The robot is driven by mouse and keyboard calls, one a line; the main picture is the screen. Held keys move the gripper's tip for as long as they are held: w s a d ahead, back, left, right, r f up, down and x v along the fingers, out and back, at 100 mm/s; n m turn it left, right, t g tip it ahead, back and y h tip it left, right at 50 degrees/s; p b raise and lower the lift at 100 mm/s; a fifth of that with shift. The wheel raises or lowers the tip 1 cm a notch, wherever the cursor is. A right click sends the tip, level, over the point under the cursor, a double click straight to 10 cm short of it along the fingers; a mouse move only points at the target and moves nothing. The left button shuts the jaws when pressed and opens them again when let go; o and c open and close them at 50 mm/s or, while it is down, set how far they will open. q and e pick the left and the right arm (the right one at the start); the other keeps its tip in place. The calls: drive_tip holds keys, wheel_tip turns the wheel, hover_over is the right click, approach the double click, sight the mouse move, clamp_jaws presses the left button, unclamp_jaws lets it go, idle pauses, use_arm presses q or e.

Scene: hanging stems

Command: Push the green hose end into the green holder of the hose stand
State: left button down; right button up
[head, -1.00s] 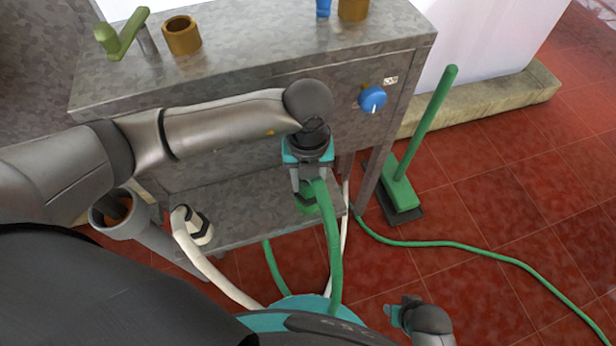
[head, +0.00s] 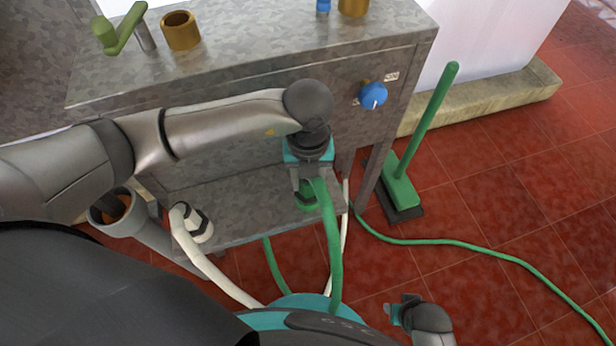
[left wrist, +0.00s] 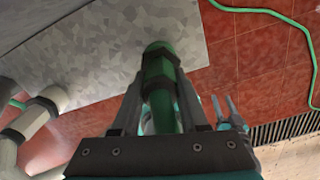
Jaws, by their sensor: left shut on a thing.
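My left gripper (head: 309,186) is shut on the green hose (head: 333,240) at its upper end, by the right end of the stand's lower shelf (head: 245,205). The green holder (head: 306,198) is at that shelf end, partly hidden by the gripper and hose. In the left wrist view the green hose (left wrist: 164,112) lies between the fingers, its end lined up with the green holder (left wrist: 158,62) and seeming to meet it. I cannot tell how deep it sits. My right gripper (head: 396,314) is low at the right, empty; its fingers look apart in the left wrist view (left wrist: 224,108).
A white hose (head: 222,280) is at a white holder (head: 197,224) on the shelf's left. A green broom (head: 402,190) stands right of the metal stand (head: 250,70), with a thin green hose (head: 450,243) on the red tiles. The floor at right is mostly clear.

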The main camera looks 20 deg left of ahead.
use_arm(q)
drive_tip(key=shift+c, duration=1.8)
unclamp_jaws()
drive_tip(key=shift+r, duration=0.1)
wheel_tip(320, 180, up, 15)
drive_tip(key=p, duration=0.6)
